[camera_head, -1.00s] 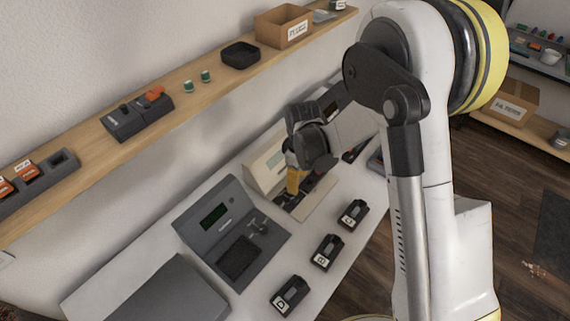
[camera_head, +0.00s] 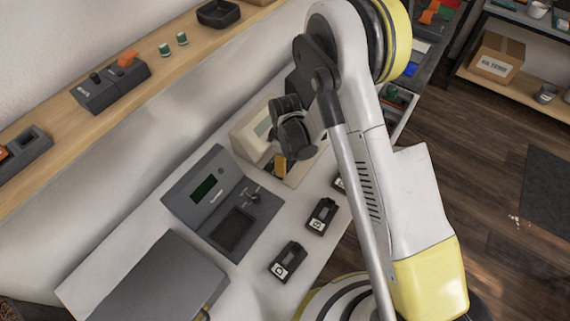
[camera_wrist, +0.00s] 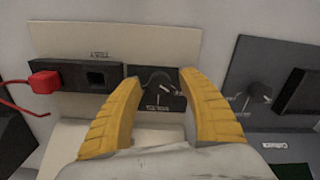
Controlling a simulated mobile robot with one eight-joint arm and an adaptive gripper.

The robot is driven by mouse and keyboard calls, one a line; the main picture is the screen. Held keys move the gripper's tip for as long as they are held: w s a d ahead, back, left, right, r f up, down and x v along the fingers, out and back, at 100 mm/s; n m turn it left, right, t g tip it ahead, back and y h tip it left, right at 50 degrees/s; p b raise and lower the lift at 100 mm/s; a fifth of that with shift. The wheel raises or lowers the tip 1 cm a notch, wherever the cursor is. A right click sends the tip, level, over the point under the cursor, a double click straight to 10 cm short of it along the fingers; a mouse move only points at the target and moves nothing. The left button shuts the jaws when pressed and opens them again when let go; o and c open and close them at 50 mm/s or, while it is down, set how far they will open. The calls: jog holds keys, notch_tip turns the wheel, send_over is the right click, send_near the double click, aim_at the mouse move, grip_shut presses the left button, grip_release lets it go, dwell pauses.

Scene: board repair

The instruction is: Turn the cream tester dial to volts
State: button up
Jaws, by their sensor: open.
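The cream tester (camera_head: 246,135) stands on the white bench against the wall, partly hidden behind my gripper in the head view. In the wrist view its cream panel (camera_wrist: 190,45) appears upside down, and its dark round dial (camera_wrist: 158,82) sits on a black plate. My gripper (camera_wrist: 163,84) is open, with a yellow finger on either side of the dial and nothing held. I cannot tell whether the fingers touch the dial. The lettering by the dial is too small to read surely. The yellow fingers also show in the head view (camera_head: 281,164).
A grey tester (camera_head: 225,200) with its own knob (camera_wrist: 260,91) stands close beside the cream one. A red plug (camera_wrist: 44,84) with a red lead sits left of the dial. Small black holders (camera_head: 321,215) line the bench front. A wooden shelf (camera_head: 60,125) runs above.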

grip_shut()
jog(key=shift+m, duration=0.3)
jog(key=m+b, duration=0.2)
jog(key=shift+f+m, duration=0.1)
jog(key=shift+m, duration=0.2)
jog(key=m+b, duration=0.1)
jog(key=m, duration=0.1)
jog(key=shift+m+b, duration=0.4)
jog(key=m+b, duration=0.2)
jog(key=m, duration=0.3)
jog(key=shift+m, duration=0.3)
